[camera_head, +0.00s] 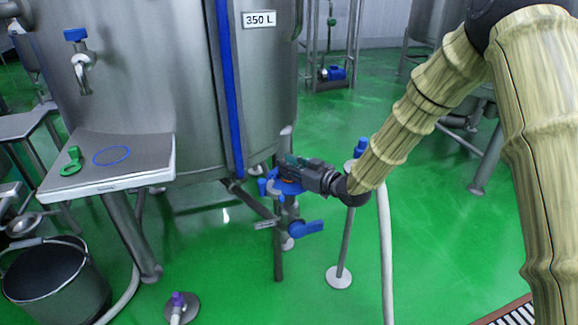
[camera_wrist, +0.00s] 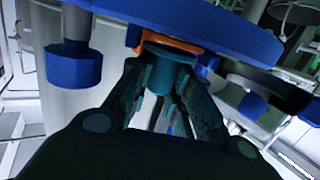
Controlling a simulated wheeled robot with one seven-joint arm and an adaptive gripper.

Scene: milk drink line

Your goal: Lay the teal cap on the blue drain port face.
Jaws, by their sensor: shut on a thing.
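My gripper (camera_head: 296,174) is at the drain fittings low on the big tank. In the wrist view my gripper (camera_wrist: 163,82) is shut on the teal cap (camera_wrist: 166,62), one finger on each side. The blue drain port face (camera_wrist: 205,28) is the wide blue disc across the top of the wrist view; it also shows in the head view (camera_head: 285,188), partly covered by my gripper. An orange band (camera_wrist: 172,45) lies between the cap and the blue disc. The cap's end is at or very near the band; whether they touch I cannot tell.
A blue valve handle (camera_head: 306,228) sits below the port. A steel shelf (camera_head: 140,168) on the left bears a green fitting (camera_head: 71,160) and a blue ring mark (camera_head: 111,156). A black bucket (camera_head: 60,285) stands below. A white hose (camera_head: 386,255) hangs right of the port.

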